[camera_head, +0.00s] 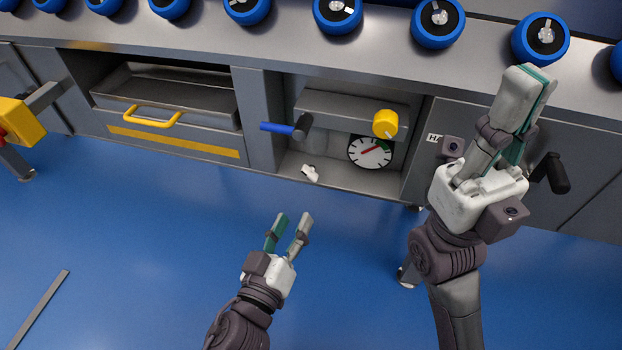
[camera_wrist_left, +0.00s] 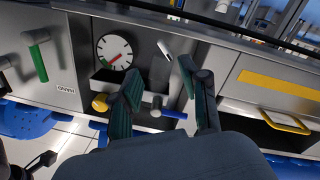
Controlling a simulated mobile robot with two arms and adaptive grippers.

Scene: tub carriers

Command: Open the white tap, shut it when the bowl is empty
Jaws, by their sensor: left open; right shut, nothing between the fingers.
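A small white tap (camera_head: 310,172) sits low in the open bay of the grey cabinet, left of the round gauge. It also shows in the left wrist view (camera_wrist_left: 165,50), above and between my fingers. My left gripper (camera_head: 291,218) is open and empty, in front of the bay and apart from the tap. Its two fingers also show in the left wrist view (camera_wrist_left: 160,75). My right gripper (camera_head: 531,85) is shut and empty, raised in front of the cabinet at the right. I cannot make out a bowl in either view.
Around the tap are a blue-handled lever (camera_head: 283,128), a yellow knob (camera_head: 385,123) and the gauge (camera_head: 370,152). A drawer with a yellow handle (camera_head: 152,116) is to the left. A black lever (camera_head: 553,172) lies beside my right gripper.

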